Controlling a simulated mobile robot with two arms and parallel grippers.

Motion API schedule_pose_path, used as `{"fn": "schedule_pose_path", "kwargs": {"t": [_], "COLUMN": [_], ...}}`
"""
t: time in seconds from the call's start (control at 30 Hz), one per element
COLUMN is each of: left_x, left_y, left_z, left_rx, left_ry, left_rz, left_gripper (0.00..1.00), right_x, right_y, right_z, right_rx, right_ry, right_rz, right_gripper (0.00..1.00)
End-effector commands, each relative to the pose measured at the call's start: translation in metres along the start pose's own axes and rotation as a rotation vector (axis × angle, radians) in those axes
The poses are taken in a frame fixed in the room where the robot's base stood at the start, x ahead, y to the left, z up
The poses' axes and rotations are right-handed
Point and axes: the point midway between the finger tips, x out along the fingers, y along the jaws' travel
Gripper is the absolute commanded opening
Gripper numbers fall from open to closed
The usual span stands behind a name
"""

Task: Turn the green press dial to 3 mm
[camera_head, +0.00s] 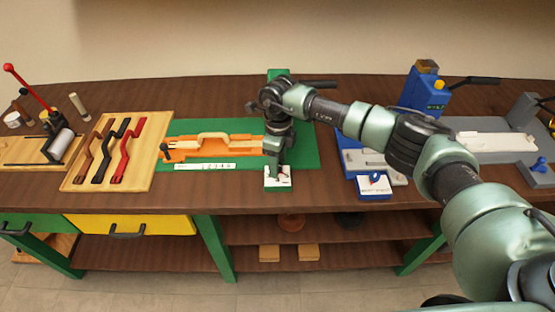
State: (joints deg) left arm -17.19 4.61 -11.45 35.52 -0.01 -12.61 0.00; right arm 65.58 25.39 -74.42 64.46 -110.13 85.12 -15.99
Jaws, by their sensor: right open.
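The green press stands at the middle of the bench; its green base (306,155) and the top of its green column (278,74) show, and my right arm hides much of the rest. A small white dial plate (278,184) on a green block sits at its front edge. The dial itself and its setting are too small and too covered to read. My right gripper (273,166) points down right over this plate, open. I cannot tell whether its fingers are around the dial or touch it. My left gripper is not in view.
An orange fixture with a numbered scale (204,167) lies left of the dial. A wooden board (80,180) holds brown, black and red handles. A blue press (425,92) with its own white plate (374,184) stands to the right. The bench front is clear.

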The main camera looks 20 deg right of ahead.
Motion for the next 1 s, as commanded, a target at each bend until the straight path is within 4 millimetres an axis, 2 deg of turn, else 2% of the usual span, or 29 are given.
{"fn": "schedule_pose_path", "kwargs": {"t": [0.2, 0.37, 0.4, 0.77, 1.0], "left_x": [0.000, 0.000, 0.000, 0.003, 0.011], "left_y": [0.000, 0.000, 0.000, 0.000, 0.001], "left_z": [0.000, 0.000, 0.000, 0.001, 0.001], "left_rx": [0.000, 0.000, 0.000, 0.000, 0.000], "left_ry": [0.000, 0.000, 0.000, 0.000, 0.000], "left_rz": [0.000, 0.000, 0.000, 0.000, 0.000], "left_gripper": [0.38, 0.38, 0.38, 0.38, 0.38], "right_x": [0.001, 0.001, 0.000, 0.001, 0.001], "right_y": [0.000, 0.000, 0.000, 0.000, 0.000], "right_z": [0.000, 0.000, 0.000, 0.000, 0.001], "right_rx": [-0.001, -0.001, 0.000, 0.045, 0.191], "right_ry": [-0.001, -0.001, -0.001, -0.003, -0.008], "right_rz": [0.000, 0.000, 0.000, 0.000, 0.000], "right_gripper": [0.49, 0.04, 0.00, 0.00, 0.00]}}
